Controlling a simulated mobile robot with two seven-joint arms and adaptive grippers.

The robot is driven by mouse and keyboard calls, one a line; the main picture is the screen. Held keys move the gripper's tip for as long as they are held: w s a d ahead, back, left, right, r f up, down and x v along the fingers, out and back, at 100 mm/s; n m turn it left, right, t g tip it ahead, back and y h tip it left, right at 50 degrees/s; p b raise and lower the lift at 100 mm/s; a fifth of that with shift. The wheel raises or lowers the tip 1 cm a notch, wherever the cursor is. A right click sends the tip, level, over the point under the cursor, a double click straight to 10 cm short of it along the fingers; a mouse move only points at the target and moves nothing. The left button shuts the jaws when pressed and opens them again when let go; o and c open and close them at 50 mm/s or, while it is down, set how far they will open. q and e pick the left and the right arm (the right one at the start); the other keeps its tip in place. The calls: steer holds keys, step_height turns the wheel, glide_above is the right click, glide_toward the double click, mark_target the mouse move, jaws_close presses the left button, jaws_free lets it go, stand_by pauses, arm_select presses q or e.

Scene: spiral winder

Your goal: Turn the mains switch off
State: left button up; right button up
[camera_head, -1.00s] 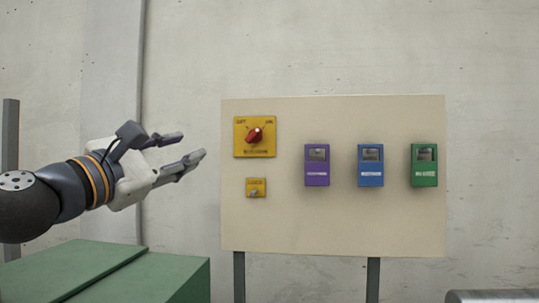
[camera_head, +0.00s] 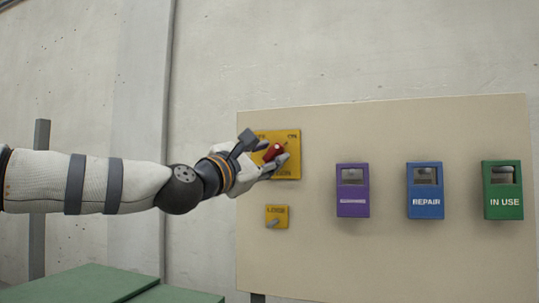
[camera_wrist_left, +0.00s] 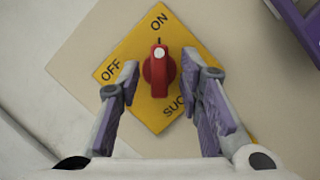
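The mains switch is a red knob (camera_head: 275,151) on a yellow plate (camera_head: 293,170) at the upper left of a beige panel. In the left wrist view the red knob (camera_wrist_left: 159,72) has its white mark toward ON, and OFF is at the left on the yellow plate (camera_wrist_left: 130,53). My left gripper (camera_head: 267,153) is at the switch. In the left wrist view my left gripper (camera_wrist_left: 158,82) is open, with one finger on each side of the knob. I cannot tell whether the fingers touch it. My right gripper is not in view.
Below the switch is a small yellow plate with a small switch (camera_head: 277,217). Purple (camera_head: 352,191), blue (camera_head: 425,191) and green (camera_head: 503,190) boxes hang to the right on the beige panel (camera_head: 390,260). Green surfaces (camera_head: 90,285) stand at lower left.

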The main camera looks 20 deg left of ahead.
arm_select(q)
steer(key=shift+w+d+r, duration=0.15)
steer(key=shift+w, duration=0.1)
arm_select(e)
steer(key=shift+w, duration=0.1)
arm_select(q)
steer(key=shift+c, duration=0.5)
steer(key=shift+r, duration=0.1)
jaws_close()
